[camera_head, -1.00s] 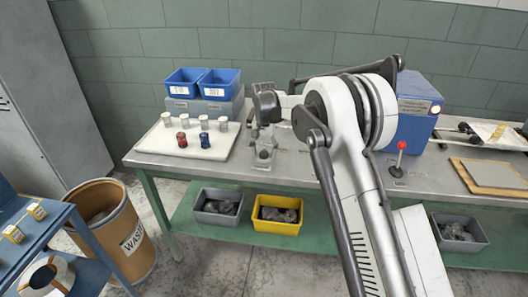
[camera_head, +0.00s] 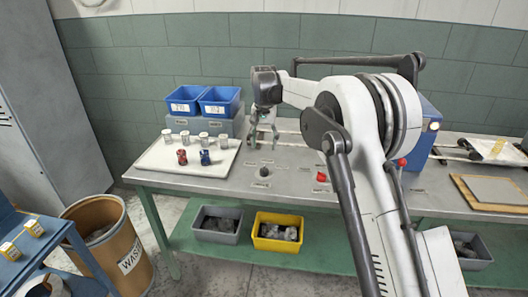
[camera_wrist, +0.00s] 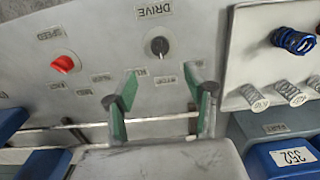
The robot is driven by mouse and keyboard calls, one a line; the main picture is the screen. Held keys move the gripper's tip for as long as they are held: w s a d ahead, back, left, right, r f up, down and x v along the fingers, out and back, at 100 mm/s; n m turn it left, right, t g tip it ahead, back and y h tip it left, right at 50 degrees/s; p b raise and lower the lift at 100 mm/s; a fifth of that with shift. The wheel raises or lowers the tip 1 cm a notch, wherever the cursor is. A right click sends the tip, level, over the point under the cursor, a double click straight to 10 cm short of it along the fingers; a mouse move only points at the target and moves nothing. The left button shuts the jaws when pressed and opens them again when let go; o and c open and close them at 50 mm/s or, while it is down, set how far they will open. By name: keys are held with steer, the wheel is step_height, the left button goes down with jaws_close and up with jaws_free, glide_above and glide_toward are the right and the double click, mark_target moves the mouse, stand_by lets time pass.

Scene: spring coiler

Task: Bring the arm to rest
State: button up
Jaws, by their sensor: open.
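My gripper (camera_head: 265,140) hangs above the bench, to the right of the white tray, with its fingers pointing down. In the wrist view, my gripper's two green-faced fingers (camera_wrist: 161,100) stand apart with nothing between them. The black DRIVE knob (camera_wrist: 157,45) shows beyond the fingers, and a red knob (camera_wrist: 64,64) lies to the left of it. In the head view the black knob (camera_head: 263,172) and the red knob (camera_head: 321,177) are on the bench top, clear of the fingers. My arm hides part of the machine behind it.
The white tray (camera_head: 165,162) holds silver, red and blue springs. Two blue bins (camera_head: 202,101) stand behind it. A blue machine housing (camera_head: 431,122) and a red-tipped lever (camera_head: 401,162) are by my arm. Grey and yellow bins sit on the lower shelf. A waste drum (camera_head: 105,235) stands left.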

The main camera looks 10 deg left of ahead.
steer(key=shift+r, duration=0.25)
steer(key=s+d+r+t, duration=0.3)
steer(key=s+d+r, duration=1.3)
steer(key=s+d, duration=0.25)
steer(key=s+d+f+t, duration=0.1)
steer(key=s+d+f, duration=0.1)
steer(key=s, duration=0.7)
steer(key=s+d+f+t, duration=0.1)
steer(key=s+d+f, duration=0.2)
steer(key=s, duration=0.6)
steer(key=s+d+f+t, duration=0.2)
steer(key=s+d, duration=0.3)
steer(key=s, duration=0.4)
steer(key=shift+s+f+n, duration=0.25)
steer(key=shift+f+n, duration=0.05)
steer(key=shift+f, duration=0.3)
steer(key=shift+c, duration=0.3)
